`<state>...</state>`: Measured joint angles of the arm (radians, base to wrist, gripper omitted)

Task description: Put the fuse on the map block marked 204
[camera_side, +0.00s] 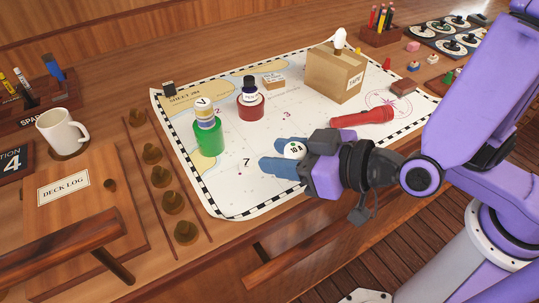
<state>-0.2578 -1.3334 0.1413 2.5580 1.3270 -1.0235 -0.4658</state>
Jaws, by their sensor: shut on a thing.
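My gripper (277,156) is over the front middle of the chart, its blue fingers pointing left. It is shut on a small white round-faced thing with dark digits like 10, which I take as the fuse (295,149). The fingers and gripper body hide much of it. A small pale wooden block (273,80) with a label lies on the chart's far part, left of the carton. Its label is too small to read, so I cannot tell whether it says 204.
On the chart (240,200) stand a green-based stack (208,138), a red ink bottle (250,105), a cardboard carton (335,73) and a lying red flashlight (362,118). A white mug (60,132) and wooden pegs (162,177) are left. The chart's front left is clear.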

